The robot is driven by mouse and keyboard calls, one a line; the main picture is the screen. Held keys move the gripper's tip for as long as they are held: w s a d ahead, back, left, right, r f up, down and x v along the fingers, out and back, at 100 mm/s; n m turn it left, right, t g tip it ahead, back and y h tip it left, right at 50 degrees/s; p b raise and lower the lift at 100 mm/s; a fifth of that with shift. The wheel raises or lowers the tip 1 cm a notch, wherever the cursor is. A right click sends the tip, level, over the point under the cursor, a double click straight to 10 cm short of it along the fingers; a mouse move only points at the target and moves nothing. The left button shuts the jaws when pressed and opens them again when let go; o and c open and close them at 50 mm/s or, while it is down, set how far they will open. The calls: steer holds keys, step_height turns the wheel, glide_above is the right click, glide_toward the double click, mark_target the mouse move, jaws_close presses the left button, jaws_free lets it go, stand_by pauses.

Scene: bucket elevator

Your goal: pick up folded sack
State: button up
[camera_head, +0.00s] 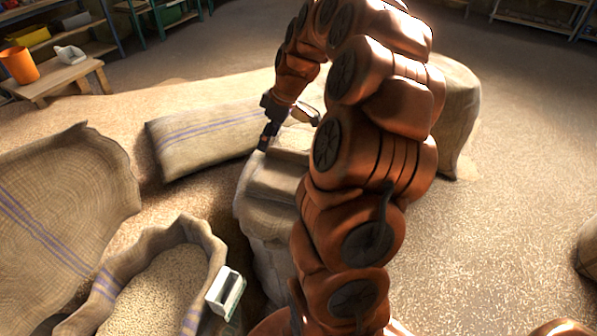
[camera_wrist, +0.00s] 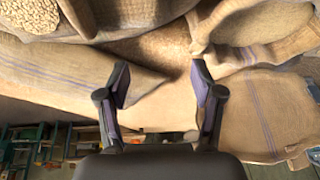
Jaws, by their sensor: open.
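My gripper (camera_head: 288,130) is open, its two dark fingers spread above tan burlap beside the striped sack. In the wrist view the fingers of my gripper (camera_wrist: 160,82) stand apart with no object gripped between them. A tan sack with blue stripes (camera_head: 200,135) lies flat just left of my gripper. Directly below it is a burlap pile with folded layers (camera_head: 266,195), partly hidden by my arm. I cannot tell for sure which of these is the folded sack. In the wrist view burlap lies close to the right finger, and I cannot tell whether they touch.
A big striped sack (camera_head: 60,215) lies at the far left. A full sack (camera_head: 456,115) stands behind my arm. The floor at right is mostly clear.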

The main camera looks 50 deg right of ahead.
steer(key=t+b, duration=0.1)
steer(key=b, duration=0.2)
glide_toward(299, 152)
steer(key=shift+w+a+f+h, duration=0.15)
steer(key=shift+a+f+h, duration=0.05)
steer(key=shift+a+f, duration=0.35)
steer(key=shift+w+a+f+h, duration=0.2)
steer(key=shift+a+f, duration=0.25)
steer(key=shift+f, duration=0.15)
steer(key=shift+d+f, duration=0.15)
steer(key=shift+f, duration=0.15)
steer(key=shift+p+x, duration=0.9)
steer(key=shift+x, duration=2.7)
steer(key=shift+w+d, duration=0.1)
steer(key=shift+d, duration=0.1)
jaws_close()
